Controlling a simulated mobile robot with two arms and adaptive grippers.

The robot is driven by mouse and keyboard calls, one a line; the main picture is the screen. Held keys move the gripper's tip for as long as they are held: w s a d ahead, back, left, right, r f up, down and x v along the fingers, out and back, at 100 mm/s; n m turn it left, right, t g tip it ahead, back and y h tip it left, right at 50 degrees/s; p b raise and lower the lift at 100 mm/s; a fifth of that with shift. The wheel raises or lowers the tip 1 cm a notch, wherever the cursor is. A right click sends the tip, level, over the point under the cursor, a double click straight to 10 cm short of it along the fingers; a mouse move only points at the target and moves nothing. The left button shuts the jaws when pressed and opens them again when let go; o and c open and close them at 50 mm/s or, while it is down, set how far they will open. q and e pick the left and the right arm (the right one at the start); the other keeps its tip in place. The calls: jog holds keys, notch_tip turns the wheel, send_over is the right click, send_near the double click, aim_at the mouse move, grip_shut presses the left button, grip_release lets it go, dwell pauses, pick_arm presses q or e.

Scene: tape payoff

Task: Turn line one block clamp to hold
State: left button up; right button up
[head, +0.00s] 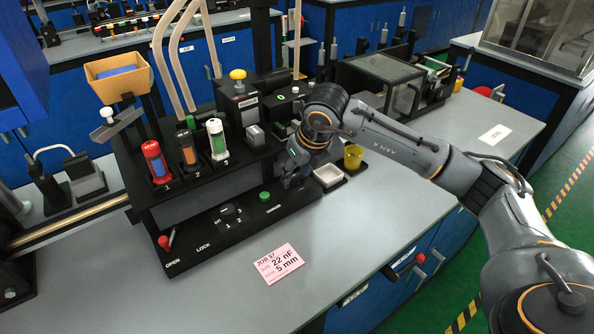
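My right arm comes in from the right. Its gripper (293,178) points down at the right end of the black payoff fixture (185,213), in front of a dark block. Its fingers are dark and small against the black, so I cannot tell whether they are open or touching anything. No clamp marked "hold" is readable; the wrist and gripper hide part of that end. A red-knobbed lever (166,242) stands at the front left, near the words OPEN and LOCK. A small numbered dial (229,213) sits on the front plate. My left gripper is not in view.
Red, orange and green-white reels (217,139) stand in slots 1, 2 and 3. A white dish (328,176) and a yellow cup (353,157) sit just right of the gripper. A pink job card (279,264) lies on the clear grey bench front.

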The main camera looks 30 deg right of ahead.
jog(key=c, duration=0.6)
jog(key=shift+o, duration=0.2)
jog(key=n+y+b, duration=0.1)
jog(key=n+b, duration=0.1)
jog(key=n, duration=0.1)
jog(key=shift+d+f, duration=0.1)
jog(key=shift+d, duration=0.05)
jog(key=shift+n+g+y, duration=0.3)
jog(key=shift+n+y, duration=0.2)
jog(key=shift+n, duration=0.6)
jog(key=n+b, duration=0.1)
jog(key=n, duration=0.1)
jog(key=shift+w+n+g+y, duration=0.1)
jog(key=shift+n+g+y, duration=0.2)
jog(key=shift+y, duration=0.1)
jog(key=n+g, duration=0.1)
jog(key=n, duration=0.1)
jog(key=n+g+y, duration=0.1)
jog(key=n, duration=0.2)
jog(key=shift+w+d, duration=0.1)
jog(key=shift+w, duration=0.05)
jog(key=shift+w+n+g, duration=0.1)
jog(key=shift+n+g, duration=0.8)
jog(key=shift+n, duration=1.6)
